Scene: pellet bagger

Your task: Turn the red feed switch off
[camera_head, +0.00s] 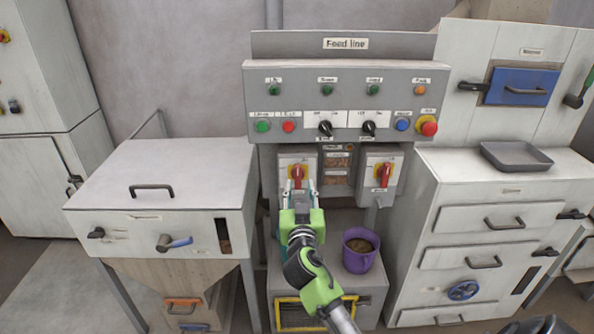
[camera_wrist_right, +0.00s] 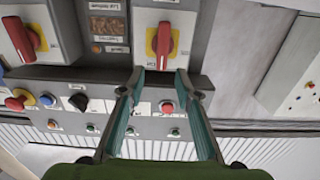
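Two red rotary handles on yellow plates sit on grey boxes below the panel marked "Feed line". The left red switch (camera_head: 298,172) is behind my right gripper (camera_head: 299,193); the right red switch (camera_head: 383,175) stands clear. Both handles look roughly vertical. The small labels do not show which one is the feed switch. In the right wrist view, which looks turned over, the left switch (camera_wrist_right: 163,42) lies just beyond the fingertips (camera_wrist_right: 158,78), and the other switch (camera_wrist_right: 24,38) is at the far left. My right gripper's fingers are apart with nothing between them. My left gripper is out of view.
The grey control panel (camera_head: 345,97) with lamps, buttons and two black knobs is above the switches. A purple bucket (camera_head: 360,256) of pellets stands below, right of my arm. A grey tray (camera_head: 516,156) lies on the right cabinet. A lidded bin (camera_head: 165,165) is at left.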

